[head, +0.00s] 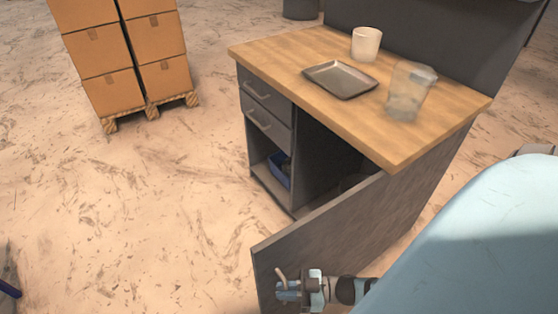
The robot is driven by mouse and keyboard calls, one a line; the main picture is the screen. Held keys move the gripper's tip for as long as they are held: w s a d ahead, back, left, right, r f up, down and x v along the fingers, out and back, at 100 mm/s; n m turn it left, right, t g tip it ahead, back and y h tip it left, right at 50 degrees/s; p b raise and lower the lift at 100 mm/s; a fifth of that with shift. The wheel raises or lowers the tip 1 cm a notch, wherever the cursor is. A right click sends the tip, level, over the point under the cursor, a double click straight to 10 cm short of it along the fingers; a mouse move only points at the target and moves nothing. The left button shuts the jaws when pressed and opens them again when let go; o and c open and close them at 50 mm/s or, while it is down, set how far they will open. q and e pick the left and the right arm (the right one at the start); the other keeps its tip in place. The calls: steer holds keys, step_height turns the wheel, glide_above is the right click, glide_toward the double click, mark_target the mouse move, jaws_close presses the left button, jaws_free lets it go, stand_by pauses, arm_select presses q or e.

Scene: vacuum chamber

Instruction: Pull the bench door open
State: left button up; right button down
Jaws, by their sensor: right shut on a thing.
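The bench (420,125) has a wooden top and a grey body. Its grey door (345,226) stands swung out wide toward me, and the dark inside of the cabinet shows behind it. My right gripper (284,285) is at the door's free lower edge, at a small light handle (281,274), and is shut on it. The fingertips are small and partly hidden by the gripper body. My left gripper is not in view.
On the bench top are a dark tray (340,80), a white cup (366,44) and a clear container (408,92). A blue bin (279,170) sits in the open shelf under two drawers. Stacked boxes (122,45) stand on a pallet at the back left. The floor left of the bench is clear.

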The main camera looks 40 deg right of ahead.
stand_by(0.3)
steer(key=c, duration=1.2)
jaws_free()
steer(key=shift+s, duration=0.1)
arm_select(q)
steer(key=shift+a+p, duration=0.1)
steer(key=shift+p, duration=0.45)
arm_select(e)
steer(key=v, duration=1.3)
steer(key=shift+s+d, duration=0.15)
steer(key=shift+d, duration=0.15)
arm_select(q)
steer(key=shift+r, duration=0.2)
